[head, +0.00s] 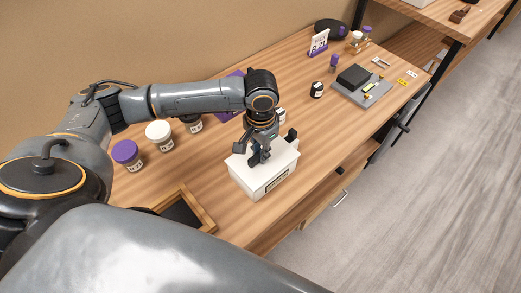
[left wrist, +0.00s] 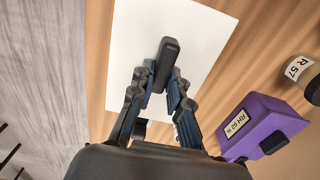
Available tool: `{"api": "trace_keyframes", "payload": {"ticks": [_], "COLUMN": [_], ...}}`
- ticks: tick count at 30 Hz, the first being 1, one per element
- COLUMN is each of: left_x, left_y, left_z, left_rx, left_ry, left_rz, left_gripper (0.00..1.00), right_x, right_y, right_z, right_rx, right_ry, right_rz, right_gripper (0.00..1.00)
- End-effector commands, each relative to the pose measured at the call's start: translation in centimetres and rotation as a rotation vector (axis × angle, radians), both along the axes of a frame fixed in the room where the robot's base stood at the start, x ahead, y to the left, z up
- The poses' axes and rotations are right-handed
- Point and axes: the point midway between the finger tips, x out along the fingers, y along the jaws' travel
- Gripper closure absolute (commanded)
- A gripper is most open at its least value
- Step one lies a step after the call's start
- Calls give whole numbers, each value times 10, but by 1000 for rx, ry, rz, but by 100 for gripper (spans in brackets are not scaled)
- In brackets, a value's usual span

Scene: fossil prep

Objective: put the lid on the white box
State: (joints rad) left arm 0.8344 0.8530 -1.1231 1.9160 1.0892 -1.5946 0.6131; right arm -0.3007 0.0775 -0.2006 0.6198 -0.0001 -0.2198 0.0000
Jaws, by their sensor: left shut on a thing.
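The white box (head: 268,187) stands on the wooden bench near its front edge, with a dark-framed label on its front. The white lid (head: 285,158) lies over the box top and looks roughly lined up with it. I cannot tell whether it is fully seated. In the left wrist view the lid (left wrist: 205,45) is a white rectangle with a black bar handle (left wrist: 169,48). My left gripper (head: 260,155) points down over the lid. In the left wrist view its fingers (left wrist: 163,82) are closed on the handle. My right gripper is not in view.
A jar with a purple cap (head: 126,152), a white-capped jar (head: 159,133) and a wooden tray (head: 200,213) are left of the box. A labelled purple case (left wrist: 262,122) is beside it. A grey plate (head: 377,92) lies farther right. Bench between is mostly clear.

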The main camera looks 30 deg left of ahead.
Motion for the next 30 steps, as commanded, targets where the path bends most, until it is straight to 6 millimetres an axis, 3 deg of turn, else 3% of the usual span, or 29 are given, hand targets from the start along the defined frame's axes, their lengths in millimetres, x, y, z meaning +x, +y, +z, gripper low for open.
{"api": "trace_keyframes", "payload": {"ticks": [21, 22, 25, 30], "left_x": [0, 0, 0, 0], "left_y": [0, 0, 0, 0], "left_z": [-14, -14, -14, -14], "left_rx": [0, 0, 0, 0], "left_ry": [1, 1, 1, 0], "left_rz": [0, 0, 0, 0], "left_gripper": [100, 78, 57, 57], "right_x": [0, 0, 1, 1], "right_y": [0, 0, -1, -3], "right_z": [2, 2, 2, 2], "right_rx": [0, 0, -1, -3], "right_ry": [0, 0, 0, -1], "right_rz": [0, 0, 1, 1], "right_gripper": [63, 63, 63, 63]}}
